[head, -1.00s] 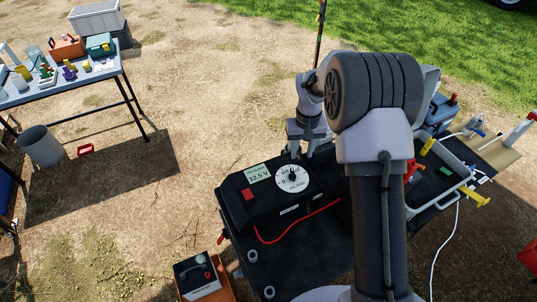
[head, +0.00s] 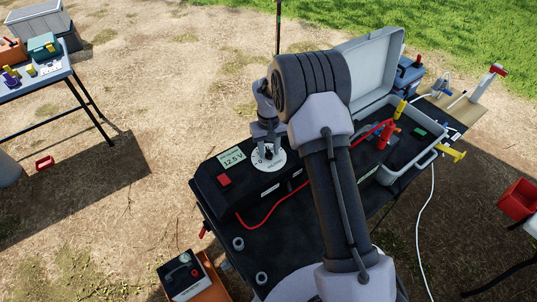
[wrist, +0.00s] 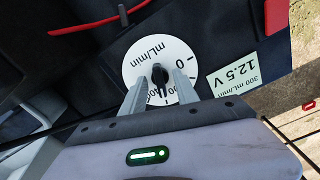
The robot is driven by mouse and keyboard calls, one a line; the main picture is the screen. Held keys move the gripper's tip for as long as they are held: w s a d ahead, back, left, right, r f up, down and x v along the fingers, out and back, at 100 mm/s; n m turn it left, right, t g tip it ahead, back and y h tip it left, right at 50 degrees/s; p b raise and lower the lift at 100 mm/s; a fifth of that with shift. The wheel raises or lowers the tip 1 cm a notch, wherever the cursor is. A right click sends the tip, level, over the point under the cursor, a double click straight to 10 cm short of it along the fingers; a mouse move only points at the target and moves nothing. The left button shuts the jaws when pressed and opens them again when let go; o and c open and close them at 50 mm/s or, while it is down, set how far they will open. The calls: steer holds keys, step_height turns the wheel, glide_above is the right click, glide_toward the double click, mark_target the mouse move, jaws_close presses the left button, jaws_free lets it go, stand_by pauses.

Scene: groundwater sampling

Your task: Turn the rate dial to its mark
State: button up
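The rate dial (head: 277,165) is a white disc marked mL/min with a dark knob, on top of the black control box (head: 210,190). In the wrist view the dial face (wrist: 146,52) is large, and its black knob (wrist: 159,74) stands in the middle. My gripper (wrist: 161,76) has its two fingers apart on either side of the knob, with a visible gap on each side. In the head view my gripper (head: 266,143) is right at the dial and covers part of it. Some dial numbers are hidden by the fingers.
The box's display (head: 232,159) reads 12.5 V; in the wrist view the display (wrist: 236,75) also reads 300 mL/min. A red button (head: 224,181) and a red cable (head: 270,211) are beside it. An open grey case (head: 368,65) stands to the right.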

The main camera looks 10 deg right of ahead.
mark_target(269, 151)
steer(key=shift+r, duration=0.1)
jaws_close()
steer(key=n+p, duration=0.1)
steer(key=n, duration=0.1)
steer(key=n+p, duration=0.1)
steer(key=n, duration=0.1)
steer(key=shift+r, duration=0.3)
steer(key=n+p, duration=0.1)
steer(key=n, duration=0.2)
steer(key=n+p, duration=0.1)
steer(key=n, duration=0.4)
steer(key=shift+f+n+p, duration=0.15)
steer(key=shift+n+p, duration=0.15)
steer(key=shift+p, duration=0.05)
steer(key=shift+f+n, duration=0.15)
steer(key=shift+n, duration=0.75)
jaws_free()
step_height(269, 151, up, 17)
steer(key=p, duration=0.3)
steer(key=shift+r+p, duration=0.2)
steer(key=shift+p, duration=0.15)
